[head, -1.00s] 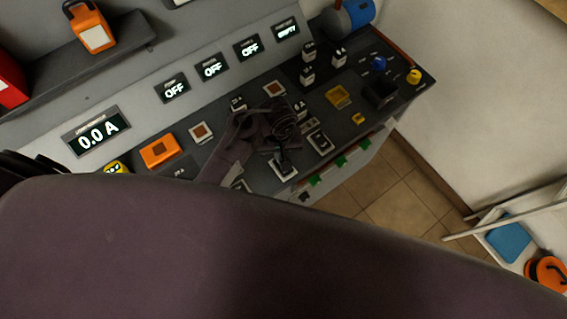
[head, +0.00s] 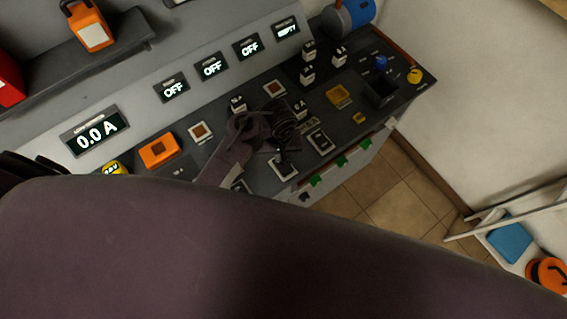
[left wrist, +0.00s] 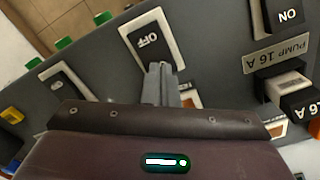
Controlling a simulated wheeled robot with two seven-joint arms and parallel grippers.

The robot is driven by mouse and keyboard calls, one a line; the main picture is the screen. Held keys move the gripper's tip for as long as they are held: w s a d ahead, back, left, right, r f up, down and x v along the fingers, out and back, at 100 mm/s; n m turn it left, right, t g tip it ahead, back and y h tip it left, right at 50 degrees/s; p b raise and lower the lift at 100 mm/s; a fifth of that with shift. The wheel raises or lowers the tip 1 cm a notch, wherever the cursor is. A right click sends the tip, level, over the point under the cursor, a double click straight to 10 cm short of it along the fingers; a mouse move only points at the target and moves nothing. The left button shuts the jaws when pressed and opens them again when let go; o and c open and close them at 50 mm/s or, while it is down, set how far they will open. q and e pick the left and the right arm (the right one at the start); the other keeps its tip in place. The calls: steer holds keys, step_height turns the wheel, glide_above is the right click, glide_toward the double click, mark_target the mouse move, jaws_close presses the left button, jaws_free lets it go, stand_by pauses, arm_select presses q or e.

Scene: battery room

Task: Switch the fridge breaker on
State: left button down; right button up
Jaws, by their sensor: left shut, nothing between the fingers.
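My left gripper (head: 281,156) is shut and empty over the front row of rocker switches on the dark panel. In the left wrist view its closed fingertips (left wrist: 161,70) are at the near edge of a black rocker (left wrist: 151,43) in a white frame. This rocker reads OFF; I cannot tell whether the fingertips touch it. Its name label is not readable, so I cannot confirm that it is the fridge breaker. In the head view a framed rocker (head: 284,171) lies just below the fingers. Another framed rocker (head: 319,141) is to its right. My right gripper is not in view.
A neighbouring rocker (left wrist: 287,14) reads ON, beside a "PUMP 16 A" label (left wrist: 278,53). Black fuse-like blocks (head: 307,75) stand up behind the gripper. Displays read 0.0 A (head: 97,133), OFF and apparently EMPTY. Green tabs (head: 341,160) line the panel's front edge.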

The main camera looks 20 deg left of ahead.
arm_select(q)
steer(key=shift+f, duration=0.3)
steer(key=shift+r, duration=0.1)
step_height(320, 180, up, 2)
steer(key=p, duration=0.2)
steer(key=shift+r+p, duration=0.25)
steer(key=shift+p, duration=0.05)
steer(key=shift+r, duration=2.25)
steer(key=shift+s+f, duration=0.1)
